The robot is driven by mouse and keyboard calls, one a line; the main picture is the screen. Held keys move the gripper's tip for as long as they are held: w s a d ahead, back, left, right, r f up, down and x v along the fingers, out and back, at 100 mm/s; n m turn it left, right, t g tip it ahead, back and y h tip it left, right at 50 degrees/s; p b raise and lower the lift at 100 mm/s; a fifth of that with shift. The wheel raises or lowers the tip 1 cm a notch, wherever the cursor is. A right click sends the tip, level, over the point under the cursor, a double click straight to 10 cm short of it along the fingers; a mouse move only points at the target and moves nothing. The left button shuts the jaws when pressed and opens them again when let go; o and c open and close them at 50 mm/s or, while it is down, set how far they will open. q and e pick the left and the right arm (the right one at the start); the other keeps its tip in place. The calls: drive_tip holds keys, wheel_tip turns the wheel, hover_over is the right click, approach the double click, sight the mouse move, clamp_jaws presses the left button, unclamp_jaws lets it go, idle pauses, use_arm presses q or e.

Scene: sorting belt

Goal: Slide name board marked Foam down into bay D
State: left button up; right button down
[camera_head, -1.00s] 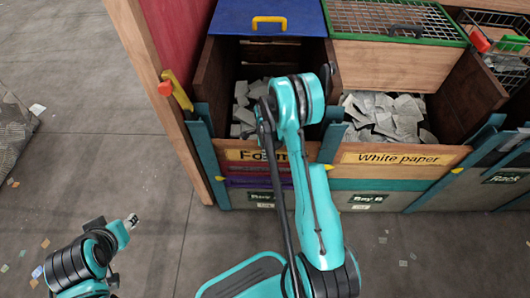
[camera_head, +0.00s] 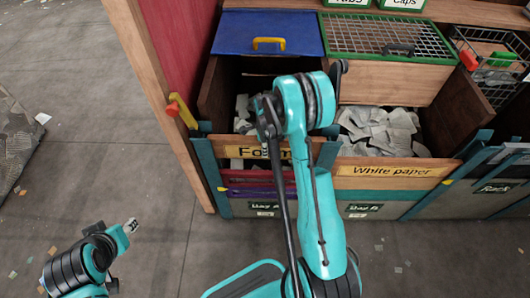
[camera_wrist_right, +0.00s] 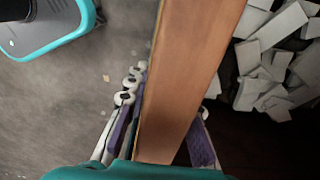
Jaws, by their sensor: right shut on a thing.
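The wooden name board with the yellow Foam label (camera_head: 248,152) is at the front of the left bay (camera_head: 228,205), the one with the blue lid. My right arm covers part of the label. A gap with pale scraps shows under the board, above a red slat. In the right wrist view, the fingers of my right gripper (camera_wrist_right: 165,125) are on both sides of the board (camera_wrist_right: 190,75), shut on it. The sign low on this bay is too small and blurred to read surely. My left gripper (camera_head: 131,226) is low at the left, away from the bays; its opening is unclear.
A bay to the right has a fitted White paper board (camera_head: 395,170) and pale scraps (camera_head: 370,130). A blue post (camera_head: 207,165) and a yellow-and-red lever (camera_head: 182,112) stand left of the Foam board. The floor at left is mostly clear.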

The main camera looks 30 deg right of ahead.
use_arm(q)
wheel_tip(320, 180, up, 13)
drive_tip(key=p, duration=1.1)
drive_tip(key=shift+f+p, duration=0.15)
drive_tip(key=shift+p, duration=0.25)
use_arm(e)
wheel_tip(320, 180, up, 21)
drive_tip(key=shift+r, duration=0.1)
